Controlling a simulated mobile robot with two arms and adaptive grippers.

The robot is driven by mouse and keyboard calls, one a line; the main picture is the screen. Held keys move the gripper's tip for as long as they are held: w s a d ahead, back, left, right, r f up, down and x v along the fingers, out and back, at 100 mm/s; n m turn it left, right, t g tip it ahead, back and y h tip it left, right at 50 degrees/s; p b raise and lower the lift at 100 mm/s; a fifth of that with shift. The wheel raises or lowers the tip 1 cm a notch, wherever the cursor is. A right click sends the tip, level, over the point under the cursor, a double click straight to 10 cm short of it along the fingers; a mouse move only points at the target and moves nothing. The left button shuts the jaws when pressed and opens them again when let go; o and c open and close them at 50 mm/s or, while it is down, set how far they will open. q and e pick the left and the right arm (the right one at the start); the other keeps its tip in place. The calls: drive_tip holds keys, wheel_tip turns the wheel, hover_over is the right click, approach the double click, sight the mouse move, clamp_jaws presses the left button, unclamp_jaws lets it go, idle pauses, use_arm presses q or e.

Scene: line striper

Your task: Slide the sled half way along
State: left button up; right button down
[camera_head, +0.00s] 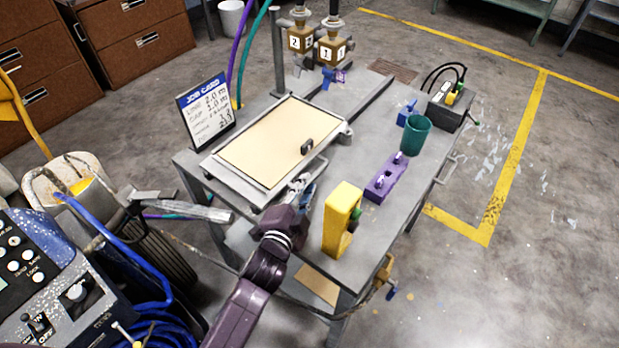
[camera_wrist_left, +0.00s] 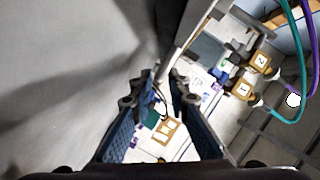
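No part is plainly marked as the sled, so I cannot tell which it is. On the grey bench (camera_head: 365,222), a shallow grey tray (camera_head: 219,168) holds a tan board (camera_head: 270,140) with a small dark knob-like piece (camera_head: 307,147) on it. My left gripper (camera_head: 301,184) is at the tray's near right edge, a little short of the dark piece. In the left wrist view its two fingers (camera_wrist_left: 163,78) stand apart with nothing seen between them. Whether it touches the tray is unclear. My right gripper is not in view.
A yellow block (camera_head: 340,215) stands close right of my left gripper. Beyond are a purple block (camera_head: 386,180), a teal cup (camera_head: 415,136) and a dark box (camera_head: 447,108). A job card (camera_head: 205,110) stands left; two numbered brass pieces (camera_head: 316,45) are at the back.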

use_arm(q)
drive_tip(key=shift+x, duration=1.5)
drive_tip(key=shift+c, duration=0.3)
clamp_jaws()
